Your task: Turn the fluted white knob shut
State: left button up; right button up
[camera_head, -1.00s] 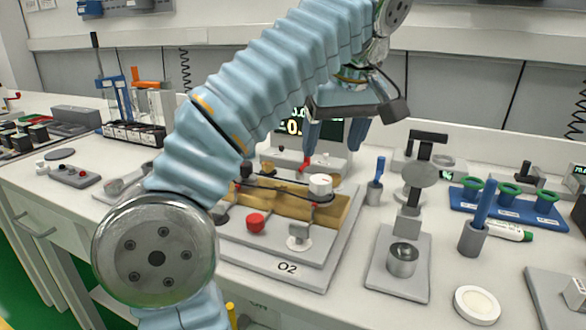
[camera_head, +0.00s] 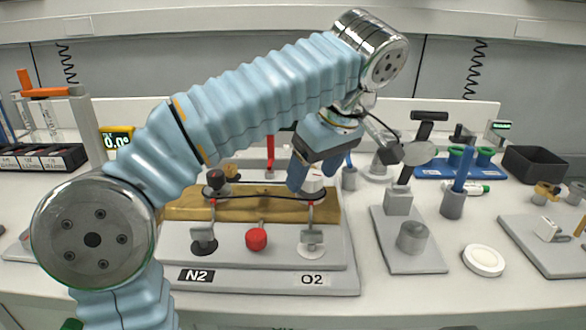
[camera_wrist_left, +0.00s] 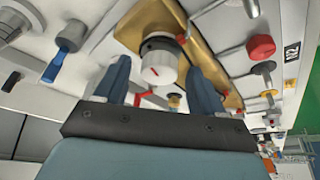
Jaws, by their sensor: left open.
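The fluted white knob (camera_head: 314,182) stands on the brass block (camera_head: 240,208) of the gas panel, near its O2 end, partly hidden behind my gripper. My left gripper (camera_head: 311,178) is over the knob, pointing down. In the left wrist view its open fingers (camera_wrist_left: 160,72) appear on either side of the knob, with gaps; I cannot tell how deep they reach. My right gripper is not in view.
A dark knob (camera_head: 215,180) stands at the N2 end of the block. A red knob (camera_head: 256,238) and small metal valves are in front. A stand with a grey disc (camera_head: 419,153) and a blue-handled tool in a cup (camera_head: 453,203) are to the right.

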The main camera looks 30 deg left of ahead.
pick_arm(q)
jog(key=shift+f, duration=0.15)
jog(key=shift+c, duration=0.4)
jog(key=c, duration=1)
jog(key=shift+m, duration=0.3)
jog(key=m, duration=0.1)
jog(key=m+t, duration=0.1)
jog(key=m, duration=0.1)
jog(key=shift+s+a+m+t+h, duration=0.1)
jog(key=shift+s+m+t+h, duration=0.05)
jog(key=shift+m+t+h, duration=0.2)
jog(key=m+t+h, duration=0.1)
jog(key=m, duration=0.2)
jog(key=shift+a+m, duration=0.1)
jog(key=shift+m, duration=0.15)
jog(key=m, duration=0.1)
jog(key=m+h, duration=0.1)
jog(key=m, duration=0.1)
jog(key=shift+s+a+h, duration=0.1)
jog(key=shift+a+h, duration=0.05)
jog(key=shift+h, duration=0.1)
jog(key=shift+a+m+t+h, duration=0.15)
jog(key=shift+m+h, duration=0.2)
jog(key=shift+m, duration=0.65)
jog(key=shift+d+m+t+h, duration=0.1)
jog(key=shift+m+h, duration=0.25)
jog(key=shift+m, duration=0.65)
